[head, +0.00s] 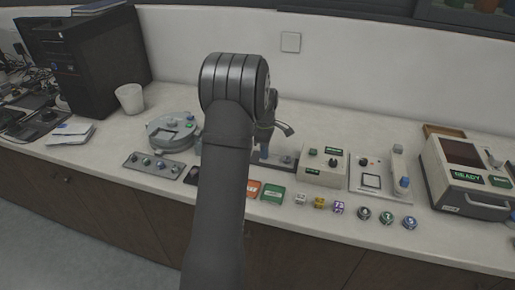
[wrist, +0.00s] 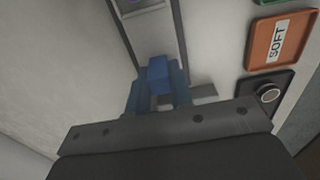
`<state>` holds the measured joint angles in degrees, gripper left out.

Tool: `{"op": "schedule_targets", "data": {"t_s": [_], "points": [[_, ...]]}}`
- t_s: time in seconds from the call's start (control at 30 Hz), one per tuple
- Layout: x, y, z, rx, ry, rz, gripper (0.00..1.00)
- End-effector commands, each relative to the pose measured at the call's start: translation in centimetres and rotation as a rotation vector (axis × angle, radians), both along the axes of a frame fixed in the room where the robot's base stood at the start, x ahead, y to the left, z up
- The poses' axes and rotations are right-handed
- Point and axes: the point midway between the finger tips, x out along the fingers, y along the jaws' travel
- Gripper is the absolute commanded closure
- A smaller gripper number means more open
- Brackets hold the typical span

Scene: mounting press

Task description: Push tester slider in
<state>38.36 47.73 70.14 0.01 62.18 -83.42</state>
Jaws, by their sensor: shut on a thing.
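My gripper (wrist: 157,88) reaches down with its blue fingers onto a small bright blue block (wrist: 158,72), which looks like the slider's handle, and is shut on it. The block sits at the near end of a long grey rail-like unit (wrist: 156,35), which I take for the tester. In the head view my gripper (head: 264,152) is partly hidden behind my arm, over the left part of the low grey unit (head: 285,160). How far the slider is in cannot be told.
A beige box with knobs (head: 311,175) stands just right of the unit. Orange (head: 253,188) and green (head: 273,192) trays, a dark pad with a round piece (wrist: 268,95) and small dice (head: 319,202) lie in front. A press (head: 450,191) reading READY stands far right.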

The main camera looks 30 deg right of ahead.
Motion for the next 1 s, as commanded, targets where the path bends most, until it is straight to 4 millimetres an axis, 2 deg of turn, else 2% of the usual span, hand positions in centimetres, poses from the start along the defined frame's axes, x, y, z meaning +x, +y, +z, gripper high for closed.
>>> {"op": "schedule_targets", "data": {"t_s": [0.1,0.3,0.43,0.73,0.77,0.83,1.0], "points": [[-2.6,-2.7,0.1,-0.001,-0.001,-0.007,1.00],[-5.7,-5.7,0.1,-0.001,-0.001,-0.005,1.00],[-6.4,-6.4,0.1,-0.001,-0.001,-0.002,1.00],[-6.6,-6.7,0.1,-0.004,0.001,-0.002,1.00],[-6.7,-6.7,0.1,-0.004,0.001,-0.002,0.74],[-6.6,-6.7,0.1,-0.004,0.001,-0.003,0.60],[-6.5,-6.6,0.1,-0.002,0.001,-0.002,0.58]]}}
